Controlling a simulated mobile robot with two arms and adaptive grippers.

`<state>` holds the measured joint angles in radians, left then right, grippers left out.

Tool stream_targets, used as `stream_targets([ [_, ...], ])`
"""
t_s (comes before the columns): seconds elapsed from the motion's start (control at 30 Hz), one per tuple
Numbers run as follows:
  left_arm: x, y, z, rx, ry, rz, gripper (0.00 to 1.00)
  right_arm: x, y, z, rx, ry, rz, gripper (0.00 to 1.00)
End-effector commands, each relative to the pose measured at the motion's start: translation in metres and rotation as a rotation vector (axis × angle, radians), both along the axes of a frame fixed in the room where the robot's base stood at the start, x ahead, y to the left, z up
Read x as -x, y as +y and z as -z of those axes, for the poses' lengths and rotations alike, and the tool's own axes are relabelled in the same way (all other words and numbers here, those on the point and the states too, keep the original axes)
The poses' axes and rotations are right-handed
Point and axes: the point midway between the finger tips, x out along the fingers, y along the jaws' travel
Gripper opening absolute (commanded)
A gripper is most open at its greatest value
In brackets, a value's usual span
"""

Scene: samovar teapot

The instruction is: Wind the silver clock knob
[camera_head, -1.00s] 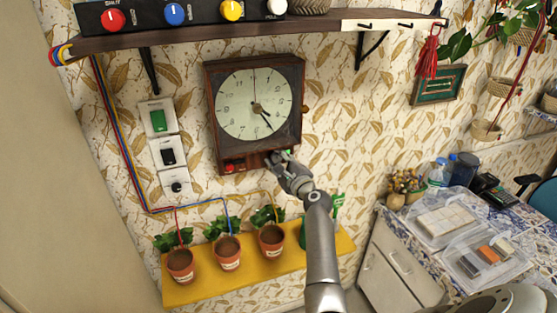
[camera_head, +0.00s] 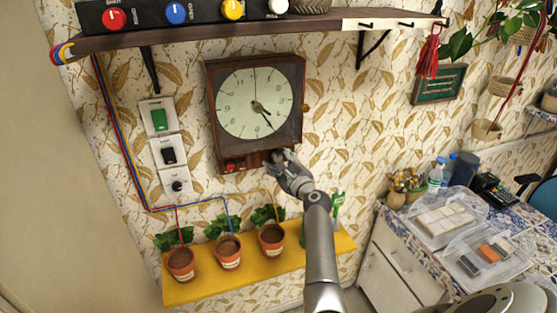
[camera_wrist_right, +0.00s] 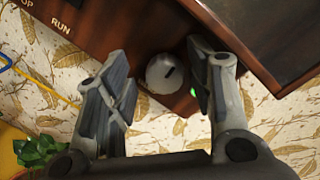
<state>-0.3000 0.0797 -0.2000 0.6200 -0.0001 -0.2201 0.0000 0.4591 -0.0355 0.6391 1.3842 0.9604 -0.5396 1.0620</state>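The wooden wall clock (camera_head: 254,110) hangs on the patterned wall, with a round cream dial behind its front. The silver clock knob (camera_wrist_right: 164,73), round with a dark slot, sits on the wooden panel at the clock's lower edge. My right gripper (camera_head: 277,156) is at the clock's lower right corner. In the right wrist view its fingers (camera_wrist_right: 161,88) are open on either side of the knob, with gaps showing; the right finger is the nearer one. My left gripper is not in view.
A yellow shelf (camera_head: 200,288) with potted plants is below, and a dark shelf (camera_head: 200,35) is above. Wall switches (camera_head: 163,140) are to the left. A tiled counter with clear boxes (camera_head: 445,222) is at right.

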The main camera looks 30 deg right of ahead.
Motion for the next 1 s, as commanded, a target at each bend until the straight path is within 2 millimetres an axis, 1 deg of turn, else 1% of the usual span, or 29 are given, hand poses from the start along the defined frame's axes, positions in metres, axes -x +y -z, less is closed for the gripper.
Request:
stream_targets([
  [0.27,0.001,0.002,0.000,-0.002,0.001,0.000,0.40,0.001,-0.002,-0.002,0.002,-0.004,0.003,0.50],
  [0.37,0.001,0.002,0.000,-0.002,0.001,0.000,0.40,0.005,-0.001,-0.002,0.002,-0.004,0.004,0.50],
  [0.43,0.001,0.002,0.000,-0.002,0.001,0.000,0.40,0.012,0.000,-0.002,0.002,-0.004,0.004,0.50],
  [0.57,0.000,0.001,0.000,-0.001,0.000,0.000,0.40,0.032,0.002,-0.002,0.003,-0.002,0.005,0.50],
  [0.8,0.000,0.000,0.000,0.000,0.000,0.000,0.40,0.079,0.009,-0.001,0.002,-0.001,0.003,0.50],
  [1.0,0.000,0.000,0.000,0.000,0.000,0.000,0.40,0.108,0.013,-0.002,0.003,-0.001,0.003,0.50],
])
